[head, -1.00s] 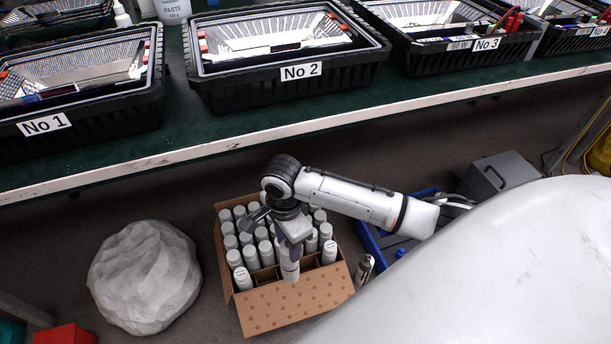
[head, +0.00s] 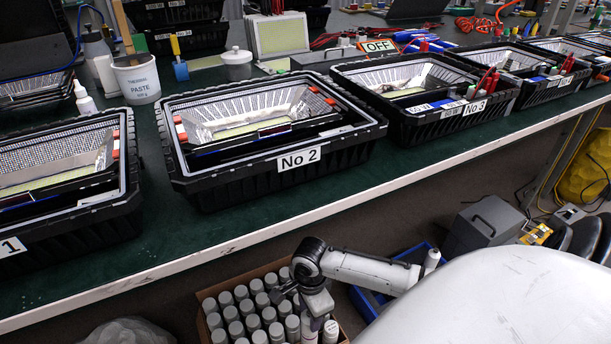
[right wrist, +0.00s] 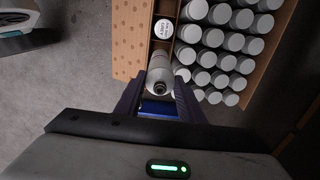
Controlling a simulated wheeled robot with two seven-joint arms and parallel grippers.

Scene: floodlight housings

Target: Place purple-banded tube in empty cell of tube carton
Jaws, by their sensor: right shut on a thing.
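The tube carton (head: 205,325) is a brown cardboard box on the floor, cut off by the bottom edge in the head view. It also shows in the right wrist view, with its flap (right wrist: 130,45) at the left and rows of grey-white tubes (right wrist: 222,40). My right gripper (right wrist: 158,98) is shut on a tube (right wrist: 159,74), seen nearly end-on between the fingers, over the carton's edge column. Its purple band is not visible now. One tube with a printed white cap (right wrist: 163,28) stands in that column, with open cell space beside it. How deep the held tube sits, I cannot tell. My left gripper is not in view.
The green workbench (head: 150,240) runs above the carton, with black bins such as No 2 (head: 290,165) along its edge. A blue crate (head: 366,300) and a grey box (head: 480,228) stand on the floor to the right. A pale wrapped lump (head: 130,332) is at the left.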

